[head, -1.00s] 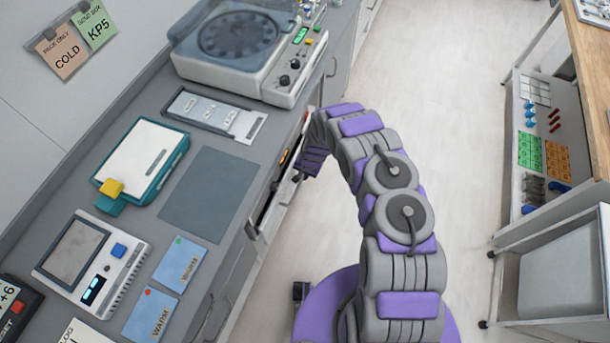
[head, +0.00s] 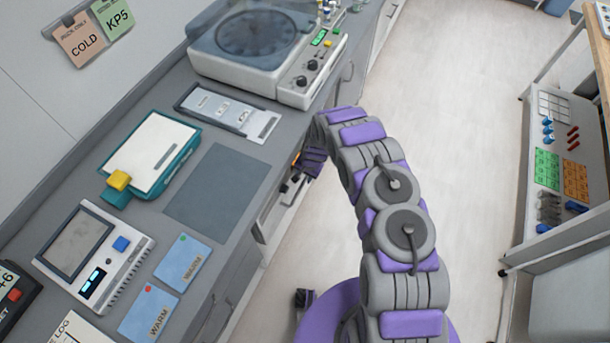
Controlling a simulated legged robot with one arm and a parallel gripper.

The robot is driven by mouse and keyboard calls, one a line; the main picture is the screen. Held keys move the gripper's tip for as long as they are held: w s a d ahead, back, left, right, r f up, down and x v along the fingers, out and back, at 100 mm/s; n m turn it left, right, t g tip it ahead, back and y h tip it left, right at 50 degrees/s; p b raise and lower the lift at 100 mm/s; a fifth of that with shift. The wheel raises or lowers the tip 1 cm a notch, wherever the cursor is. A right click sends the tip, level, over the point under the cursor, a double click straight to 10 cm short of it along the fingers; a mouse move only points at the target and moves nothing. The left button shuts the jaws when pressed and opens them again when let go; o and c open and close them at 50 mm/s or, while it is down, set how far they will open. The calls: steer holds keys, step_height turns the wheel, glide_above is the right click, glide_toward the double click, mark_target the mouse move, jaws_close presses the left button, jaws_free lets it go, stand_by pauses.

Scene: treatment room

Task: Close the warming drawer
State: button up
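The warming drawer (head: 268,216) appears to be the pale-framed unit with a dark gap in the counter's front, below the worktop edge. An orange light shows beside it. My arm reaches over from the right, and my purple and grey gripper (head: 291,188) points down at this unit, at or very near its front. My wrist hides part of the unit, so I cannot tell how far out the drawer stands or whether I touch it. The fingers are small and partly hidden, so their opening is unclear.
The counter holds a centrifuge-like machine (head: 262,75), a teal-edged device (head: 150,153), a grey mat (head: 217,187), a small meter (head: 92,262) and blue WARM cards (head: 183,263). A shelf cart (head: 562,140) stands at the right. The floor between is clear.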

steer(key=shift+d, duration=0.15)
steer(key=shift+d+r, duration=0.1)
steer(key=shift+r, duration=0.15)
steer(key=shift+d+r, duration=0.1)
steer(key=shift+r, duration=0.25)
step_height(320, 180, up, 16)
steer(key=s+d+p, duration=0.1)
steer(key=d+p, duration=0.1)
steer(key=p, duration=0.1)
steer(key=shift+d, duration=0.2)
steer(key=shift+f, duration=0.1)
